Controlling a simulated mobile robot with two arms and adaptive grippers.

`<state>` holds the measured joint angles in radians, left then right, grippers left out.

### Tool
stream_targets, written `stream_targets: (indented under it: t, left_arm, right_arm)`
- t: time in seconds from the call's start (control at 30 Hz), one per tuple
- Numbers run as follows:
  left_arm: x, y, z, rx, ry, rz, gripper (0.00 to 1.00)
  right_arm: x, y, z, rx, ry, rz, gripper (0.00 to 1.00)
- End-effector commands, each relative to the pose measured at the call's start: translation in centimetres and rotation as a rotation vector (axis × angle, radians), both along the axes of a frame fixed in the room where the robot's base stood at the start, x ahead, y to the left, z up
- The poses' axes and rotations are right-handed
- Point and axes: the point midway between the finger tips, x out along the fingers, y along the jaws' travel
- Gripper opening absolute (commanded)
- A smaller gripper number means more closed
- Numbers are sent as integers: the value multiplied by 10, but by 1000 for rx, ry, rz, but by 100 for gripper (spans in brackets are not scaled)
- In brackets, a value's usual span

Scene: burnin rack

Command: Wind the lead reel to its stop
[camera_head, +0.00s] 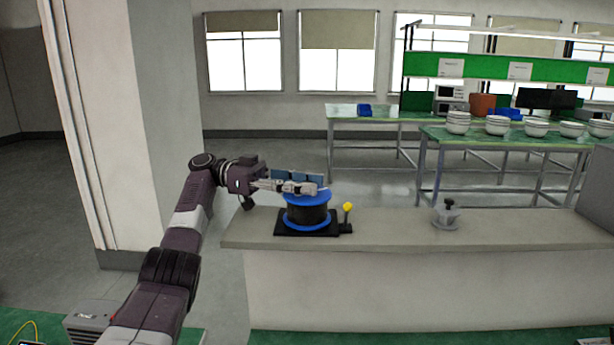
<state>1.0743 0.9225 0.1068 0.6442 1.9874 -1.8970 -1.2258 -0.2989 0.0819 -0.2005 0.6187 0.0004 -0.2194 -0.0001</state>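The lead reel (307,215) has blue flanges and a dark wound middle. It stands upright on a black base plate (290,231) on the light counter. A yellow knob (347,207) on a short post stands at the right of the base. My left gripper (314,189) reaches in from the left, with its fingers level at the reel's top flange. The fingers cover part of the top, and I cannot tell whether they touch or grip anything there. My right gripper is out of view.
The counter (390,228) is clear between the reel and a grey fixture with a dark knob (446,214) on its right. A pillar (150,120) stands close on the left. Green-topped benches (470,137) with stacked bowls (458,122) stand behind.

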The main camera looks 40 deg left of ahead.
Motion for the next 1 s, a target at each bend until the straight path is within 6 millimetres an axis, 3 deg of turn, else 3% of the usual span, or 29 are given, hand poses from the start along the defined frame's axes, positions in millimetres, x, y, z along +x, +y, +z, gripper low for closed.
stream_targets:
  t: [0.53,0.73,1.0]
  left_arm:
    - [0,0,78,-2,-3,-1,34]
    - [0,0,93,0,0,-1,34]
    - [0,0,98,0,2,-1,34]
  right_arm:
    - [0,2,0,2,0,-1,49]
    - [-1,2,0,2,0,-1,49]
    - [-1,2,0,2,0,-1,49]
